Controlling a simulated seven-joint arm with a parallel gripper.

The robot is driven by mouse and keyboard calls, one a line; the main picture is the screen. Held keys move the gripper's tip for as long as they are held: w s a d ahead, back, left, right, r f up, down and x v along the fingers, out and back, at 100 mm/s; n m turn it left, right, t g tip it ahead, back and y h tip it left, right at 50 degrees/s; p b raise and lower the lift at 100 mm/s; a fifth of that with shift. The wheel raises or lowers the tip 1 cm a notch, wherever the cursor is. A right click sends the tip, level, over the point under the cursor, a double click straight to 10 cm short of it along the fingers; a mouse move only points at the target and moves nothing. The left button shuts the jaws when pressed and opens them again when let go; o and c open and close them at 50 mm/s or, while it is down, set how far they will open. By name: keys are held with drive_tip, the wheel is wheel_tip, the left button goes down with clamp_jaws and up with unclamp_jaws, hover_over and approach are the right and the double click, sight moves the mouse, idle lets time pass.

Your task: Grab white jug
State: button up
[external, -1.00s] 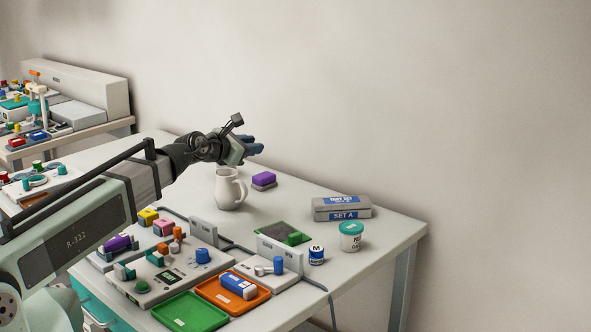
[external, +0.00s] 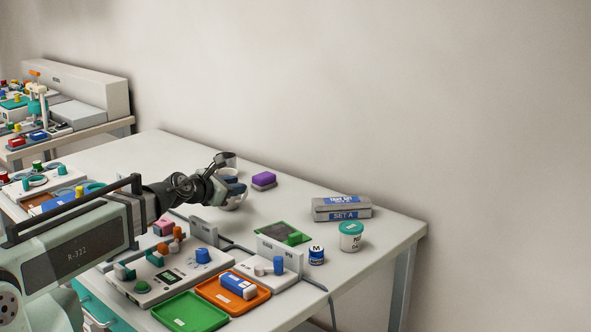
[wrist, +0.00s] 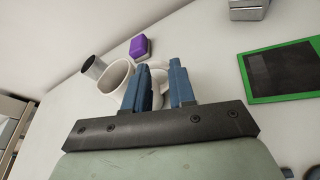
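The white jug (wrist: 113,77) stands on the table, its open mouth visible in the wrist view left of my fingers. Its handle (wrist: 157,73) shows between and behind the two blue fingers. My gripper (wrist: 161,65) is open, with a clear gap between the fingers. The left finger overlaps the jug's side in the picture; I cannot tell whether it touches.
A grey cup (wrist: 93,67) stands right behind the jug. A purple-topped block (wrist: 139,47) is farther back. A green-framed panel (wrist: 284,72) lies to the right. The table's back left is clear.

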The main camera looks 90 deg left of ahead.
sight(244, 196)
wheel_tip(244, 196, down, 3)
drive_tip(key=shift+f, duration=0.15)
drive_tip(key=shift+w+a, duration=0.5)
drive_tip(key=shift+a, duration=0.2)
drive_tip(key=shift+w+a+f, duration=0.25)
drive_tip(key=shift+w+a, duration=0.15)
drive_tip(key=shift+a, duration=0.05)
drive_tip(key=shift+c, duration=0.3)
clamp_jaws()
